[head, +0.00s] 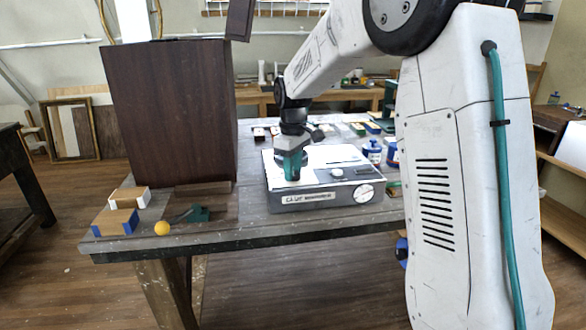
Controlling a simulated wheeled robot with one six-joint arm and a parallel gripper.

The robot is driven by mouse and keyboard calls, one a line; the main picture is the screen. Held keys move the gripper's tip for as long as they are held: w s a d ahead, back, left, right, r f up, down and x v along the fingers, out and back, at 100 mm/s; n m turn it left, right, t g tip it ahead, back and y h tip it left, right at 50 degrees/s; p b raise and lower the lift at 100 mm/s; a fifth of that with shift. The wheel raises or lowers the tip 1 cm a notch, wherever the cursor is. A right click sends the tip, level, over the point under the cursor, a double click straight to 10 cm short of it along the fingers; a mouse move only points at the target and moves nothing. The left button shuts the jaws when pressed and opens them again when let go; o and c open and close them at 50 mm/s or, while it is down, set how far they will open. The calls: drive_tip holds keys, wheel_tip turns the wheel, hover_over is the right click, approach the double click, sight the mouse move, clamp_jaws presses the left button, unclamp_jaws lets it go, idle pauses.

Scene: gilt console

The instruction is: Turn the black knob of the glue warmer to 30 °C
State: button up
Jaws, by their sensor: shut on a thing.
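The glue warmer (288,204) is a low grey box with a pale top and a printed front label, near the table's front edge. A round white dial (364,193) with a dark line sits at the right of its front face; I cannot read its markings. My gripper (291,172) points down over the left part of the warmer's top, its teal fingers shut. What they grip is hidden behind them; it appears to be the black knob, whose pointer and setting I cannot see.
A tall dark brown cabinet (172,115) stands left of the warmer. Wood-and-blue blocks (115,222), a yellow ball (162,228) and a green tool (200,214) lie at the table's front left. Blue bottles (372,151) stand just right of the warmer.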

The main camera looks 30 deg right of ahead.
drive_tip(key=shift+n, duration=0.5)
drive_tip(key=o, duration=1)
drive_tip(key=shift+c, duration=0.2)
wheel_tip(320, 180, up, 8)
drive_tip(key=shift+f, duration=0.1)
